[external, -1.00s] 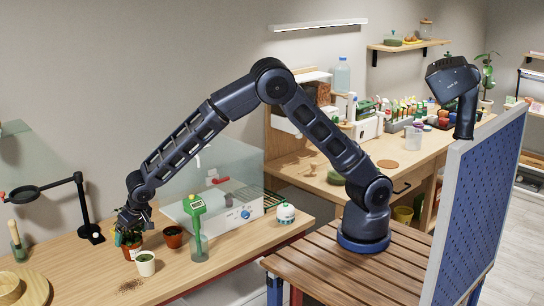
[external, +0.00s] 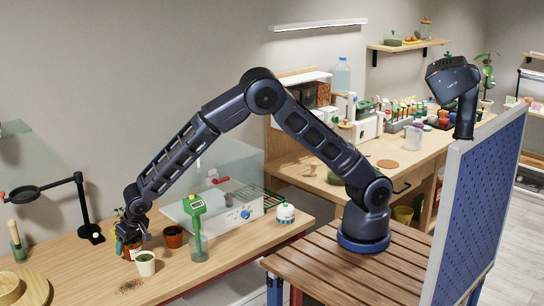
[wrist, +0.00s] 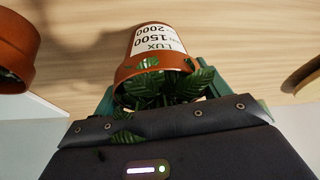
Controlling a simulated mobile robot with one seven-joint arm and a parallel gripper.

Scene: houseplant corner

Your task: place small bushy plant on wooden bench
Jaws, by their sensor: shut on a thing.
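The small bushy plant has dark green toothed leaves (wrist: 165,85) and a terracotta pot with a white label reading LUX (wrist: 157,40). In the wrist view the pot is between the green fingers of my gripper (wrist: 160,94), which is shut on it. In the external view my gripper (external: 130,236) is low over the wooden worktop (external: 215,268) at the left and hides much of the plant (external: 132,253). I cannot tell whether the pot touches the wood. A slatted wooden bench (external: 315,270) is at my base.
A black magnifier arm (external: 82,205) is on the left. The worktop's front right is clear.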

